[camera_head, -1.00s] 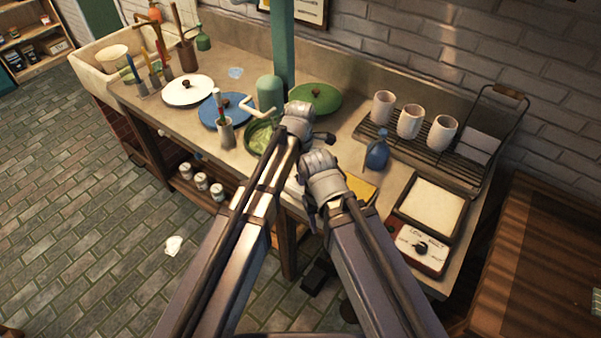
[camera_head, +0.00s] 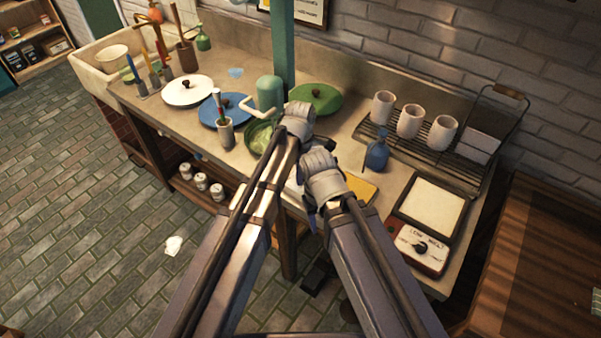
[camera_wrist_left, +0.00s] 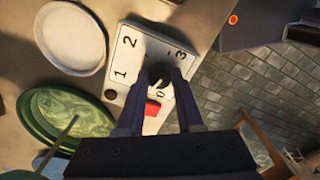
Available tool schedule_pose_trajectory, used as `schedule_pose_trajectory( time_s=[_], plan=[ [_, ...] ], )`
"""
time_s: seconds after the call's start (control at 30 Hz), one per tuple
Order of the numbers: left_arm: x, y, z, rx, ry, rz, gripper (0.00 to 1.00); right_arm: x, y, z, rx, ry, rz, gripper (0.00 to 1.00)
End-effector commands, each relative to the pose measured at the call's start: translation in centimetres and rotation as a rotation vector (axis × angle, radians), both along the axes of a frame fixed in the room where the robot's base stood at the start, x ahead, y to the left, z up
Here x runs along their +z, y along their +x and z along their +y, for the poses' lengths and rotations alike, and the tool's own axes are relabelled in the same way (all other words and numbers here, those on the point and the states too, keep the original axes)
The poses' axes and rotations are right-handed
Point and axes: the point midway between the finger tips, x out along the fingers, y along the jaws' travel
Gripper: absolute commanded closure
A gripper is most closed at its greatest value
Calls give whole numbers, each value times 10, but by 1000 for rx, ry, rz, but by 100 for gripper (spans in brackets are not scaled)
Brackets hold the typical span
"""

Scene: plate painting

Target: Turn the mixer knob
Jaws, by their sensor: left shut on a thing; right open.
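The mixer's pale dial plate (camera_wrist_left: 140,55) shows in the left wrist view, with the numbers 1, 2, 3 and 0 around a dark knob (camera_wrist_left: 160,74). My left gripper (camera_wrist_left: 160,82) has its two dark fingers on either side of this knob and is shut on it. A red patch (camera_wrist_left: 152,107) shows below the knob, between the fingers. My right gripper (camera_head: 312,215) is open and empty, lower and to the right, near the counter's front edge.
A green bowl (camera_wrist_left: 45,115) with swirled green content lies left of the dial in the left wrist view. A blue kettle-like jug (camera_head: 377,155), a rack with white cups (camera_head: 409,121) and a box with a dial (camera_head: 428,258) stand right of my grippers.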

Motion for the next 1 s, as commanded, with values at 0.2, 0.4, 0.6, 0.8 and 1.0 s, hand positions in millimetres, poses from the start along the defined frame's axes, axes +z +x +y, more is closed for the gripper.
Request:
schedule_pose_trajectory(
  time_s=[0.2,0.4,0.6,0.8,1.0],
  plan=[
    [0,0,0,-205,0,0,100,0,0,0,0,0,0,50],
    [0,0,0,-395,0,0,100,0,0,0,0,0,0,50],
    [0,0,0,-585,0,0,100,0,0,0,0,0,0,50],
    [0,0,0,-775,0,0,100,0,0,0,0,0,0,50],
    [0,0,0,-965,0,0,100,0,0,0,0,0,0,50]
  ],
)
